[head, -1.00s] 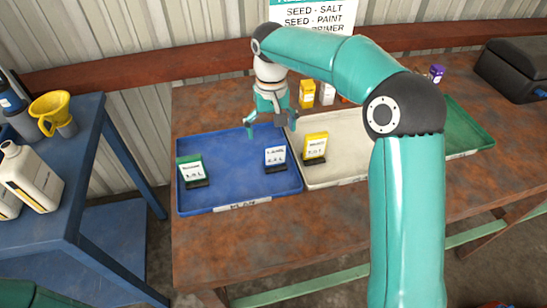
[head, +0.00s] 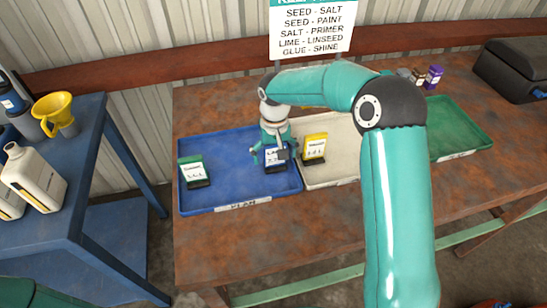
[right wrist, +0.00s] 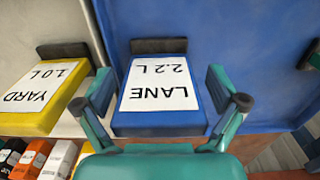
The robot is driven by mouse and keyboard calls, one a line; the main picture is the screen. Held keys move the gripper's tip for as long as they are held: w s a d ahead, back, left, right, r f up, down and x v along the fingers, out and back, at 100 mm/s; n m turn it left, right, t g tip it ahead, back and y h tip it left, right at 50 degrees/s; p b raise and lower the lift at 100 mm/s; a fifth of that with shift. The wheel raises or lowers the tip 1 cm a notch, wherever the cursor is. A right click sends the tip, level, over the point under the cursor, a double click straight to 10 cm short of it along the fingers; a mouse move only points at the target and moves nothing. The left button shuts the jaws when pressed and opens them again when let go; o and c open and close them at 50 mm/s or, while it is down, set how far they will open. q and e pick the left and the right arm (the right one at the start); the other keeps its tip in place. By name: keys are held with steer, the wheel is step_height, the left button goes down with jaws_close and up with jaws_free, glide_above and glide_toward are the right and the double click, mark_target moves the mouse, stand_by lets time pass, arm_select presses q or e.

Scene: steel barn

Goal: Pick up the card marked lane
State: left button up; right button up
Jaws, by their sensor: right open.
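The card marked lane is blue with a white label reading LANE 2.2 L. It stands in a black holder in the blue tray (head: 225,190), near its right side. The lane card (right wrist: 158,92) shows upside down in the right wrist view. My right gripper (head: 270,156) is open above and around it, covering part of the card (head: 272,166) in the head view. One finger is on each side of the card in the right wrist view, with no clear contact. My left gripper is not in view.
A yellow card (head: 314,147) marked YARD (right wrist: 40,95) stands close by in the white tray (head: 335,175). A green card (head: 193,171) stands at the blue tray's left. A green tray (head: 460,130) lies right. Small boxes (right wrist: 40,158) stand behind the trays.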

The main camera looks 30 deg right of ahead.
steer(key=c, duration=1)
steer(key=shift+s, duration=0.1)
steer(key=shift+c, duration=0.4)
steer(key=shift+r, duration=0.1)
